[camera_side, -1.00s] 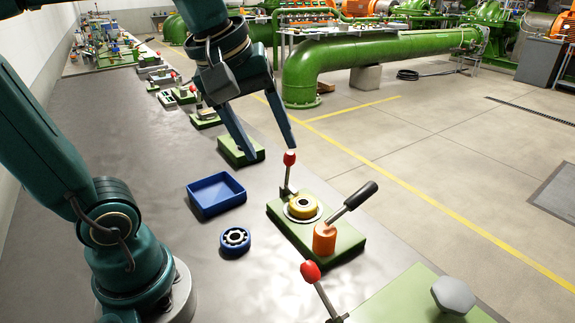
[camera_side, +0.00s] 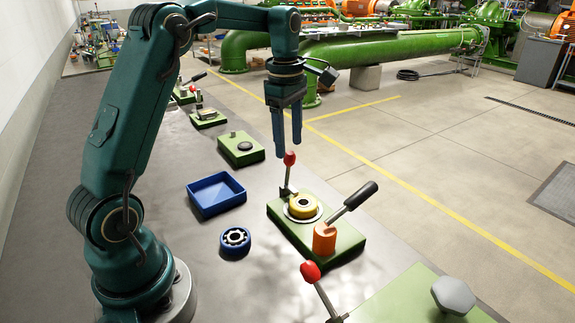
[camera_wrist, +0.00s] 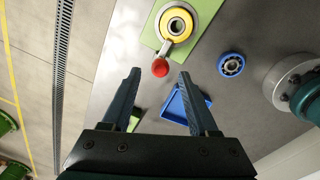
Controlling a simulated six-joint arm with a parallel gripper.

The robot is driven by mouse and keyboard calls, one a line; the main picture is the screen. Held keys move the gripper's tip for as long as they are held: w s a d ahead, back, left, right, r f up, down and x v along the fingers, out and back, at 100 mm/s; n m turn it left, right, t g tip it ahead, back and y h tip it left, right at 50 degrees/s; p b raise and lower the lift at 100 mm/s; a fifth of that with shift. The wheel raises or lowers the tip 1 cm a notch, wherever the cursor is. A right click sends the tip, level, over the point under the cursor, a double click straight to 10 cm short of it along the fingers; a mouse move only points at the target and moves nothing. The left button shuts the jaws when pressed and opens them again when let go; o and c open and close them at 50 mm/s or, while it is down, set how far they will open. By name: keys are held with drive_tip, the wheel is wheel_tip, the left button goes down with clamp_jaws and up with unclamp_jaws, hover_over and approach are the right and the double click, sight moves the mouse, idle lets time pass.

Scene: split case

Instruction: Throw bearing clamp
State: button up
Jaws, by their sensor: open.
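The bearing clamp is a red-knobbed lever (camera_side: 290,158) standing nearly upright on a green plate (camera_side: 280,225), beside a yellow ring (camera_side: 303,205). The wrist view also shows the red knob (camera_wrist: 160,68) and the yellow ring (camera_wrist: 177,25). My gripper (camera_side: 288,150) points down, open and empty, with its fingertips at about the knob's place in the side view. In the wrist view the knob appears between the fingertips of my gripper (camera_wrist: 159,73). I cannot tell whether the fingers touch it.
An orange post (camera_side: 324,238) with a black-handled lever (camera_side: 354,203) stands on the same plate. A blue tray (camera_side: 216,194) and a blue bearing (camera_side: 235,240) lie to the left. Another red-knobbed lever (camera_side: 311,272) is in front. Bare bench lies around the tray.

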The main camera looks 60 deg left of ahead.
sight(289, 152)
drive_tip(key=shift+w+f, duration=0.1)
drive_tip(key=shift+f, duration=1.55)
drive_tip(key=shift+c, duration=0.3)
clamp_jaws()
drive_tip(key=shift+r, duration=0.1)
